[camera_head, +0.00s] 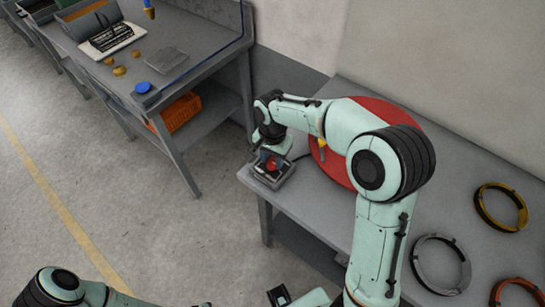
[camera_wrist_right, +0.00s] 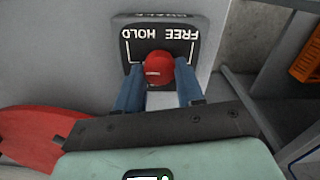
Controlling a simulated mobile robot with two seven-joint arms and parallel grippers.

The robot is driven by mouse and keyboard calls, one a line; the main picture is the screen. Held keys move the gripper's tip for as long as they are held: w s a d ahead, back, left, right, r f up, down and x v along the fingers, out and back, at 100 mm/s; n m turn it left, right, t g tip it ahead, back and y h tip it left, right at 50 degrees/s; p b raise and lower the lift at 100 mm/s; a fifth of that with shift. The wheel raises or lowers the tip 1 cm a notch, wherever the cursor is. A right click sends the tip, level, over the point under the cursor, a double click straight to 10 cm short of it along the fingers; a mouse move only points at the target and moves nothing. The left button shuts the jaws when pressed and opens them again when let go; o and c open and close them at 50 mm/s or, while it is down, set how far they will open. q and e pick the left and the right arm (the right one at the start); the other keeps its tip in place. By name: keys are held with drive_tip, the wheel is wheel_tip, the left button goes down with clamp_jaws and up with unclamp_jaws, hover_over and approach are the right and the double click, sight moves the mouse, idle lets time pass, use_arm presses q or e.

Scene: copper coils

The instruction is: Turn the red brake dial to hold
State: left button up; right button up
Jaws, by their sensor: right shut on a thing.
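The red brake dial (camera_wrist_right: 158,68) sits on a dark panel (camera_wrist_right: 183,24) marked FREE and HOLD; the lettering is upside down in the right wrist view. A small pale mark shows on the dial's lower left side. My right gripper (camera_wrist_right: 160,82) is shut on the dial, with one blue finger on each side of it. In the head view the dial (camera_head: 271,164) shows partly under my right gripper (camera_head: 270,163), on a small grey box (camera_head: 281,180) at the table's left corner. My left arm shows at the bottom left, and I do not make out its gripper.
A large red disc (camera_head: 375,108) is partly hidden behind my right arm. Yellow (camera_head: 482,207), grey (camera_head: 419,265) and orange (camera_head: 496,290) rings lie on the table's right part. A workbench (camera_head: 205,62) with an orange crate (camera_head: 176,112) below stands at the left, across open floor.

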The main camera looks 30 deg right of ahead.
sight(273, 161)
idle(0.5)
drive_tip(key=o, duration=1)
drive_tip(key=shift+o, duration=0.2)
use_arm(q)
drive_tip(key=shift+w+r+p, duration=0.35)
drive_tip(key=shift+r+p, duration=0.1)
drive_tip(key=shift+r, duration=0.1)
drive_tip(key=shift+w+r+p, duration=0.3)
drive_tip(key=shift+r+p, duration=0.15)
drive_tip(key=shift+r, duration=0.1)
use_arm(e)
wheel_tip(273, 161, up, 13)
drive_tip(key=shift+r, duration=0.2)
use_arm(q)
drive_tip(key=shift+s, duration=0.1)
